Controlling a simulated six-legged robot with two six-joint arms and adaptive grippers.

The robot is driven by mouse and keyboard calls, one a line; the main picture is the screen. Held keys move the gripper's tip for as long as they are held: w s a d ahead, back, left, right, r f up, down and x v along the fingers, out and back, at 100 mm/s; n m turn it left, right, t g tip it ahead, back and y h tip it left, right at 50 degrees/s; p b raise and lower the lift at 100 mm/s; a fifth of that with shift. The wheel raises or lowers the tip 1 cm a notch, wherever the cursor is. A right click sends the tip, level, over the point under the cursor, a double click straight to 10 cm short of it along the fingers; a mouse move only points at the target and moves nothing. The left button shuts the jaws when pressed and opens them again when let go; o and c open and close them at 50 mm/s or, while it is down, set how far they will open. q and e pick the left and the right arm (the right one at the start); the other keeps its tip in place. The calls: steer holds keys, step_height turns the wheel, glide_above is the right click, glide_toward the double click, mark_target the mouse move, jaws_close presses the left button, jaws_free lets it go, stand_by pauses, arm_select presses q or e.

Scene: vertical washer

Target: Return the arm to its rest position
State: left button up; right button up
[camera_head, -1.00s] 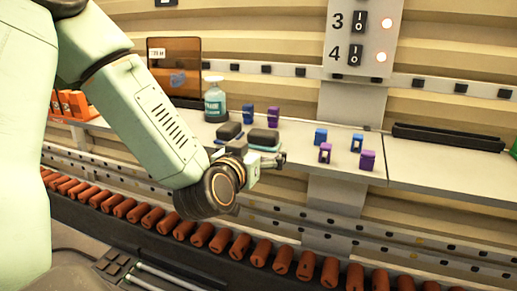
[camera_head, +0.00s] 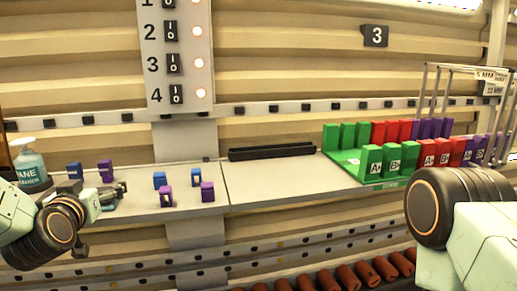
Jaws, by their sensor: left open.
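My left arm comes in at the lower left, and its small dark gripper (camera_head: 120,189) is open over the left part of the grey shelf (camera_head: 270,186). I see nothing held in it. My right arm shows at the right edge as a dark round joint and a pale green link. Its gripper is outside the view.
Blue blocks (camera_head: 160,179) and purple blocks (camera_head: 207,191) stand on the shelf. A bottle (camera_head: 30,165) is at the left. A black bar (camera_head: 271,153) lies at the back. A green rack (camera_head: 372,165) with coloured blocks stands right. Orange-brown cylinders (camera_head: 345,277) line up below.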

arm_select(q)
steer(key=shift+s+r, duration=0.15)
steer(key=shift+r, duration=0.5)
steer(key=shift+a+f, duration=0.1)
steer(key=shift+f, duration=0.05)
